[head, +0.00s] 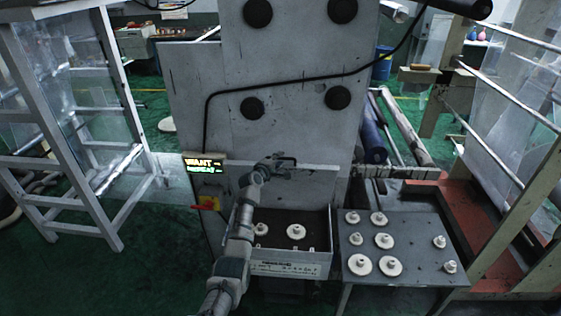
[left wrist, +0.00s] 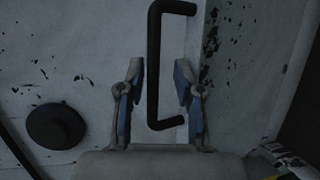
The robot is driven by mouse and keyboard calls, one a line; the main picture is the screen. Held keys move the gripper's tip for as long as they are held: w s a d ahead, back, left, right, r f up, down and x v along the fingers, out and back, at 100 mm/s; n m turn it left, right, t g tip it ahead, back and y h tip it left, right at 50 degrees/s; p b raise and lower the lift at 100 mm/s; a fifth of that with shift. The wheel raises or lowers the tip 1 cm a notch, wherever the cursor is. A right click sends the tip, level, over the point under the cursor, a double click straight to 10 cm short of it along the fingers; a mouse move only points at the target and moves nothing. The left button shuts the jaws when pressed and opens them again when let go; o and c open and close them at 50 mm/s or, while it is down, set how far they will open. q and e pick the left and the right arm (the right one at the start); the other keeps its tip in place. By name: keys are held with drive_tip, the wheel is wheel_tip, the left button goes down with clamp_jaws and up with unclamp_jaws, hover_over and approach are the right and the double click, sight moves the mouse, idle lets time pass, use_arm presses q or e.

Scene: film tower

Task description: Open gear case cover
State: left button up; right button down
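A grey metal panel (head: 305,182), which looks like the gear case cover, stands above an open-topped case (head: 290,268) with white gears (head: 296,231) inside. A black bar handle (left wrist: 155,65) is fixed to the pale, chipped surface in the left wrist view. My left gripper (head: 280,161) is raised in front of the panel, close to the handle. In the left wrist view its two fingers (left wrist: 160,80) are apart, with the lower part of the handle between them in the picture. Whether either finger touches the handle cannot be told. My right gripper is not in view.
A grey table (head: 410,225) with several white gears (head: 383,241) stands right of the case. A lit sign (head: 204,164) and a red-yellow switch (head: 207,203) are at the left. A white ladder-like frame (head: 62,130) stands far left. Green floor (head: 150,245) is clear at lower left.

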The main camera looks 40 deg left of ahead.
use_arm(q)
drive_tip(key=shift+a+f, duration=0.15)
drive_tip(key=v, duration=1.1)
drive_tip(key=shift+s, duration=0.4)
drive_tip(key=shift+c, duration=0.2)
